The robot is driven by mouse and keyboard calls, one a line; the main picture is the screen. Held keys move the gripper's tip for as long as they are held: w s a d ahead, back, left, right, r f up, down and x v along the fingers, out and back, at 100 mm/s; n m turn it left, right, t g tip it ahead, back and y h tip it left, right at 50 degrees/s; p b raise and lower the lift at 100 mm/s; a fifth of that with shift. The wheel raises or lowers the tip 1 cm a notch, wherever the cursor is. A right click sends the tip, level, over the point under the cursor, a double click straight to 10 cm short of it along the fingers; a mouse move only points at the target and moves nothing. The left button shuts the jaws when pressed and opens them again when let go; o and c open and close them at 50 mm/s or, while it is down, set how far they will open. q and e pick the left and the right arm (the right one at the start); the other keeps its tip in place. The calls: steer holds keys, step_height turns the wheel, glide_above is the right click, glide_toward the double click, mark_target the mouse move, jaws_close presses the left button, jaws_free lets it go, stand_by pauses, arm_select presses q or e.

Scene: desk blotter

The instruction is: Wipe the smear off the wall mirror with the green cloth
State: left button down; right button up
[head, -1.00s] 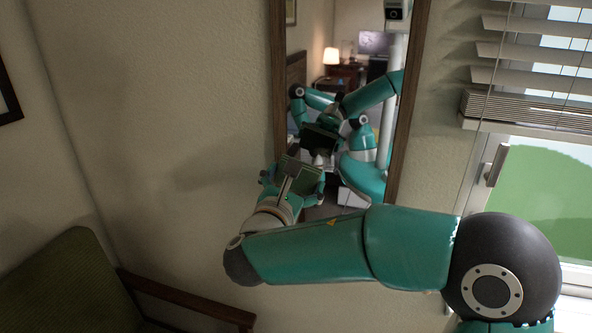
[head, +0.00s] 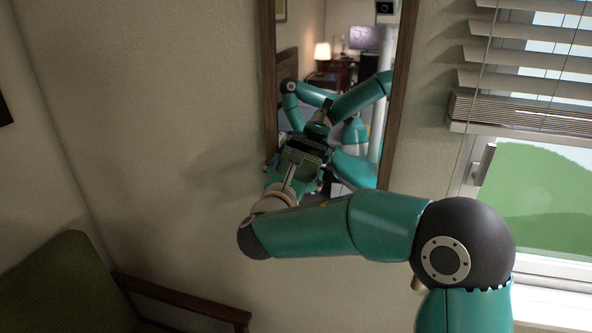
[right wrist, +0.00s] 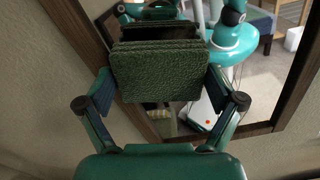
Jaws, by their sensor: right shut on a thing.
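The wall mirror (head: 397,100) has a brown wooden frame and hangs on the beige wall at upper centre; its lower frame also shows in the right wrist view (right wrist: 258,130). The green cloth (right wrist: 157,72) is a folded, textured pad between the fingers of my right gripper (right wrist: 160,98), which is shut on it. In the head view my right gripper (head: 293,170) is at the mirror's lower left part. The cloth faces its dark reflection closely; I cannot tell whether it touches the glass. I cannot make out the smear. My left gripper is not in view, apart from arm reflections.
A window with blinds (head: 515,110) is to the right of the mirror. A green chair (head: 65,285) with a wooden armrest (head: 180,298) stands at lower left. A dark picture frame (head: 4,112) is at the left edge. The wall left of the mirror is bare.

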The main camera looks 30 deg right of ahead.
mark_target(314, 170)
steer(key=shift+x, duration=0.9)
stand_by(0.4)
steer(key=shift+s, duration=0.1)
steer(key=shift+s+d+f+b, duration=0.1)
steer(key=shift+s+d+b, duration=0.5)
steer(key=shift+s+b, duration=0.15)
steer(key=shift+s+d+b, duration=0.5)
steer(key=shift+s+d, duration=0.15)
steer(key=shift+s, duration=0.15)
steer(key=shift+w, duration=0.2)
steer(key=shift+w+a+r, duration=0.1)
steer(key=shift+w+a, duration=0.45)
steer(key=shift+w, duration=0.15)
steer(key=shift+w+a+r, duration=0.15)
steer(key=shift+w+a, duration=0.45)
steer(key=shift+w, duration=0.1)
steer(key=shift+a+f, duration=0.1)
